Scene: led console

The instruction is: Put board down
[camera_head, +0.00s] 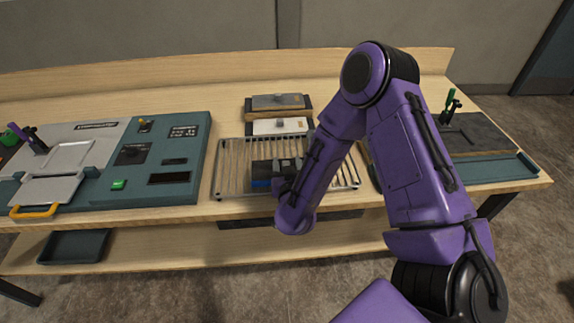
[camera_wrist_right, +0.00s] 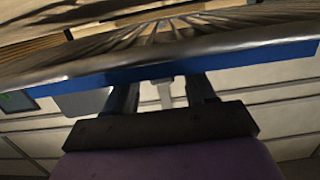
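My right gripper (camera_head: 272,174) is low over the wire rack (camera_head: 232,170), its body partly hidden by my forearm. In the right wrist view its two dark fingers (camera_wrist_right: 163,92) stand apart with a gap between them. Their tips are hidden behind a long blue strip (camera_wrist_right: 90,80) with a shiny grey edge. This strip may be the board's edge. A small blue patch (camera_head: 262,184) shows at the gripper in the head view. A pale narrow piece (camera_wrist_right: 165,92) shows in the gap, touching neither finger. My left gripper is not in view.
A teal console (camera_head: 195,160) with a green button stands left of the rack. Two small blocks, one grey (camera_head: 278,101) and one white (camera_head: 280,126), lie behind it. A clamp fixture (camera_head: 485,130) is at the right. The wooden table's front edge (camera_head: 230,210) is close to the rack.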

